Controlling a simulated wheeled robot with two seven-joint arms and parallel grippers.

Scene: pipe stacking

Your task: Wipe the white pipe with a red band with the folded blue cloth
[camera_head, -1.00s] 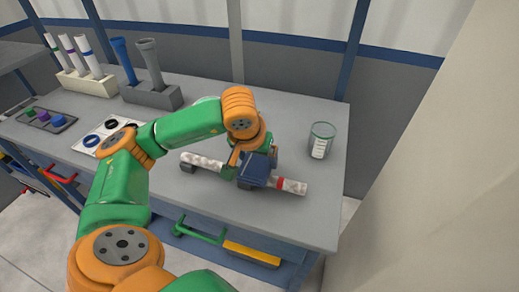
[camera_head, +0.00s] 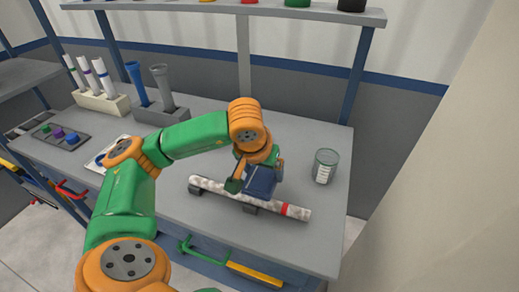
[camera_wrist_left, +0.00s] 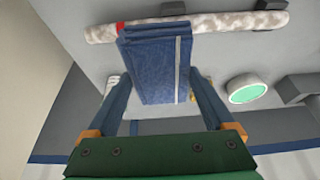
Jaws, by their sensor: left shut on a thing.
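The white pipe (camera_head: 225,191), mottled with grey smudges, lies across dark supports near the table's front edge. Its red band (camera_head: 286,209) is near the right end. In the left wrist view the pipe (camera_wrist_left: 225,24) runs across the top. My left gripper (camera_head: 256,174) is shut on the folded blue cloth (camera_head: 262,181), just above the pipe. In the left wrist view the cloth (camera_wrist_left: 155,65) hangs between the fingers, and its end overlaps the pipe beside the red band. Whether it touches the pipe is unclear. My right gripper is out of view.
A clear beaker (camera_head: 325,166) stands right of the pipe. A cream rack (camera_head: 103,102) with white pipes and a grey rack (camera_head: 163,115) with a blue and a grey pipe stand at the back left. A dark tray (camera_head: 59,137) lies far left. A shelf (camera_head: 225,11) hangs above.

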